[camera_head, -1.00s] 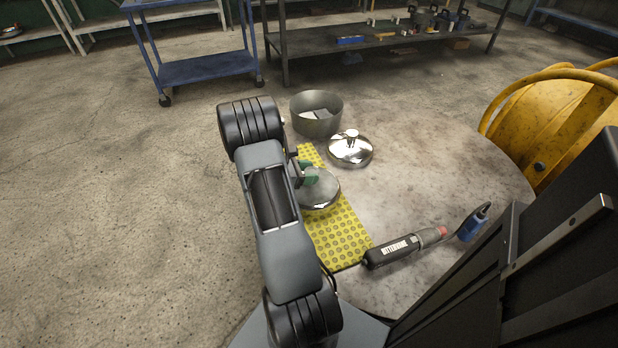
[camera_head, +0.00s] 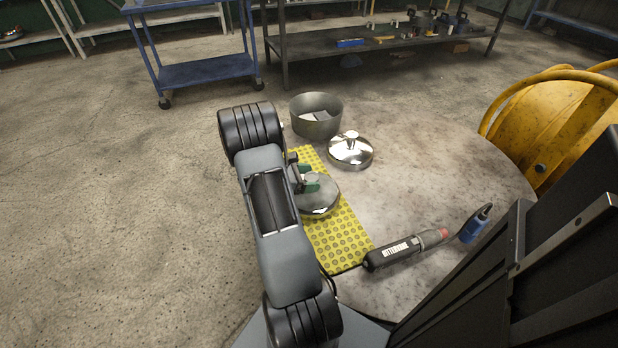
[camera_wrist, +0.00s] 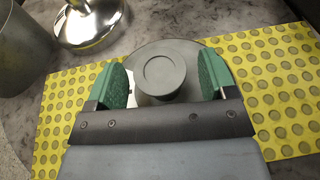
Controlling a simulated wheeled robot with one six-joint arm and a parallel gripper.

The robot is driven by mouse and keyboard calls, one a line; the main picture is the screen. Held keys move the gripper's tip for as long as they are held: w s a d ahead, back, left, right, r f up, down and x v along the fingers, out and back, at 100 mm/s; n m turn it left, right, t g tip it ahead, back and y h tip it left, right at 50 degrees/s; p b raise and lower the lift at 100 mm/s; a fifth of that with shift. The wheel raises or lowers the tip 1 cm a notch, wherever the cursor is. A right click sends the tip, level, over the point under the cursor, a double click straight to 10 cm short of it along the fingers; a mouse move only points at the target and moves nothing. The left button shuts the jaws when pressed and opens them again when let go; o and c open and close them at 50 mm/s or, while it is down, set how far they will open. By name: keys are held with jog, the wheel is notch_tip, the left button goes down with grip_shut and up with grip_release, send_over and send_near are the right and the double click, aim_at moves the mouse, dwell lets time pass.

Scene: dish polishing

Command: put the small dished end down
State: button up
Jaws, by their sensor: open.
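A dull grey dished end (camera_head: 318,204) with a round knob (camera_wrist: 165,77) lies knob up on the yellow dotted mat (camera_head: 338,238). My gripper (camera_wrist: 163,82) is open, with one green finger on each side of the knob. In the wrist view a gap shows between the knob and each finger. In the head view my gripper (camera_head: 308,182) is still low over the dished end, and my arm hides part of its left side. A second, shinier dished end (camera_head: 350,154) with a knob lies on the round table beyond the mat; it also shows in the wrist view (camera_wrist: 90,28).
An open metal pot (camera_head: 317,128) stands at the table's far edge, with something pale inside. A black polisher (camera_head: 393,250) lies at the mat's near right corner, close to a blue object (camera_head: 474,228). The right part of the round table (camera_head: 450,185) is clear.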

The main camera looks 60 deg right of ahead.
jog(key=shift+r, duration=0.1)
jog(key=shift+r, duration=0.2)
jog(key=p+v, duration=0.3)
jog(key=v, duration=0.9)
jog(key=s+a+r+m+t+y, duration=0.1)
jog(key=a+r+m+t+y, duration=0.2)
jog(key=a, duration=0.6)
jog(key=s+a+r+m+t+y, duration=0.2)
jog(key=a+r+m+t+y, duration=0.1)
jog(key=a, duration=0.7)
jog(key=s+a+r+m+t+y, duration=0.2)
jog(key=a+r+m+t+y, duration=0.2)
jog(key=a, duration=0.6)
jog(key=shift+r+t+y, duration=0.6)
jog(key=shift+r+t, duration=0.5)
jog(key=shift+r, duration=0.75)
jog(key=shift+r+p, duration=0.1)
jog(key=shift+p, duration=0.2)
